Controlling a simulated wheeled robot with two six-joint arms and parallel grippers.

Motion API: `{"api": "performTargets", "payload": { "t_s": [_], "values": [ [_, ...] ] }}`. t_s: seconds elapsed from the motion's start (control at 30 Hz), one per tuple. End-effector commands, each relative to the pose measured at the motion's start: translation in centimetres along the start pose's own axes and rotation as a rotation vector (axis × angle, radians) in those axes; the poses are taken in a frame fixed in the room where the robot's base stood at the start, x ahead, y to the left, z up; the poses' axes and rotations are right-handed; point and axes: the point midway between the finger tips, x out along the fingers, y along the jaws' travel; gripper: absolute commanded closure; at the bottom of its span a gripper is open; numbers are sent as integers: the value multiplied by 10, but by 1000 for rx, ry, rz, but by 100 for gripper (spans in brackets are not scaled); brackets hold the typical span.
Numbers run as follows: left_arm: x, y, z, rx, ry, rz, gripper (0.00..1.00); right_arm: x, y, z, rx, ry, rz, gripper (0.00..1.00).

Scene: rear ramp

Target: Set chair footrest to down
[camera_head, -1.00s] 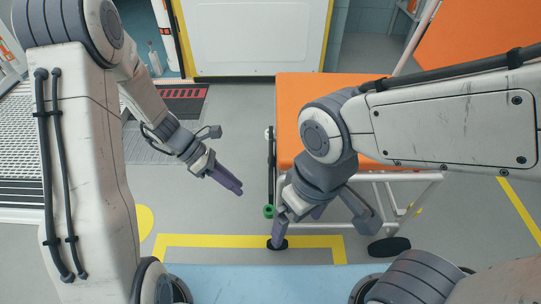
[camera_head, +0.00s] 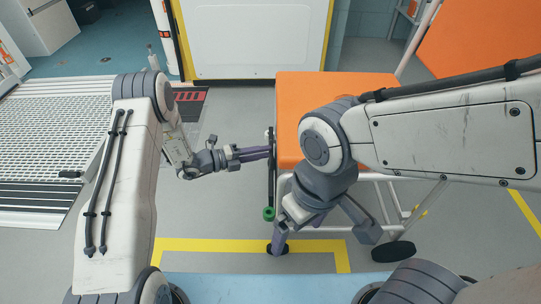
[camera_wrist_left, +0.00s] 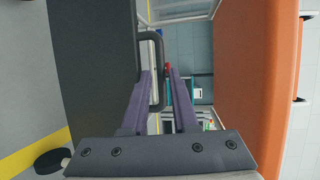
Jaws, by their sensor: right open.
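The chair has an orange seat (camera_head: 287,145), a white tubular frame and dark wheels. A thin dark upright piece (camera_head: 271,175), apparently the footrest seen edge-on, stands along the seat's left edge with a green knob at its lower end. In the left wrist view a broad dark panel (camera_wrist_left: 88,60) carries a dark loop handle (camera_wrist_left: 158,50). My left gripper (camera_head: 270,152) is at this dark piece; its purple fingers are apart, with the loop between or just ahead of them; contact is unclear. My right gripper (camera_head: 298,229) is open, low by the chair's front left wheel, partly hiding the frame.
A perforated metal ramp (camera_head: 75,125) lies at the left. A white panel with yellow edging (camera_head: 257,38) stands behind. An orange backrest (camera_head: 480,40) rises at the upper right. Grey floor with yellow lines is clear left of the chair.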

Motion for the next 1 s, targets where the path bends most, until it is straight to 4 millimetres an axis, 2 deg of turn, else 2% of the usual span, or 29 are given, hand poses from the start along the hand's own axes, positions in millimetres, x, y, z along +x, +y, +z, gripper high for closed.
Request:
{"api": "performTargets", "payload": {
  "t_s": [0.03, 0.2, 0.57, 0.63, 0.67, 1.0],
  "values": [
    [10, 3, -1, 3, 4, -1, 73, 8, 1, 0, 0, 0, 0, 0],
    [28, 2, -1, 2, 2, 0, 73, 16, 1, 1, 0, 0, 0, 0],
    [33, -1, 0, 0, 1, 1, 73, 16, 1, 1, 0, 0, 0, 0],
    [33, -1, 0, 0, 1, 1, 96, 16, 1, 1, 0, 0, 0, 0],
    [33, -1, 0, 0, 1, 1, 100, 16, 1, 1, 0, 0, 0, 0],
    [32, 0, 0, 1, 1, 1, 100, 16, 1, 1, 0, 0, 0, 0]
  ]
}}
